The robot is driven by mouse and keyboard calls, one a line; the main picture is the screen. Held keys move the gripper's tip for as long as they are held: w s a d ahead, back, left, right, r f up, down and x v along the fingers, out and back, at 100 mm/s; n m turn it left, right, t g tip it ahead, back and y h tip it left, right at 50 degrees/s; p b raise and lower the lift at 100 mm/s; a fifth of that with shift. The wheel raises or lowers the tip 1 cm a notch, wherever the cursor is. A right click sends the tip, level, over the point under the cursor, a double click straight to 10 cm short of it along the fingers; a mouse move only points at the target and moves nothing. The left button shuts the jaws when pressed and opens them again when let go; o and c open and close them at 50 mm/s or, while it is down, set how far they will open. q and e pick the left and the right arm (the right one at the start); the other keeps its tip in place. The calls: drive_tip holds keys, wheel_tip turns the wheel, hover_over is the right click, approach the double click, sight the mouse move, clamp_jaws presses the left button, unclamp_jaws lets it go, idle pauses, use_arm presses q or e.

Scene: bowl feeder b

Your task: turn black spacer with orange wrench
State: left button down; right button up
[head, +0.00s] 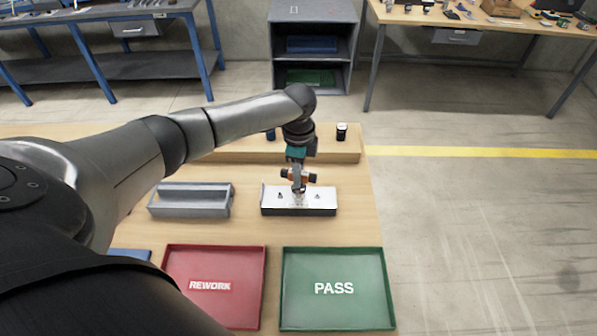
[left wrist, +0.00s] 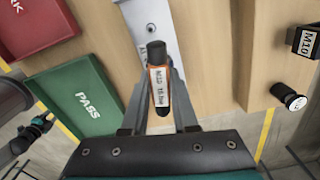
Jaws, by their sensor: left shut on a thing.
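My left gripper (head: 298,186) is shut on the orange wrench (head: 302,176), low over the middle of the pale metal fixture plate (head: 325,198). In the left wrist view the wrench (left wrist: 159,82) shows an orange body, black ends and a white label between the two fingers. Small dark parts stand on the plate on either side of the gripper; I cannot tell which is the black spacer. A dark part with teal at the left of the wrist view looks like my right gripper (left wrist: 38,127), too small to read.
A red REWORK tray (head: 254,288) and a green PASS tray (head: 289,290) lie in front. A grey holder (head: 190,209) stands left of the plate. A black cylinder (head: 341,131) stands on the raised wooden shelf (head: 240,151) behind. Bare table lies between holder and plate.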

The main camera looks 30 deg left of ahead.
use_arm(q)
drive_tip(key=shift+m, duration=1.2)
drive_tip(key=shift+m, duration=1.1)
drive_tip(key=shift+m, duration=0.4)
drive_tip(key=shift+r, duration=0.15)
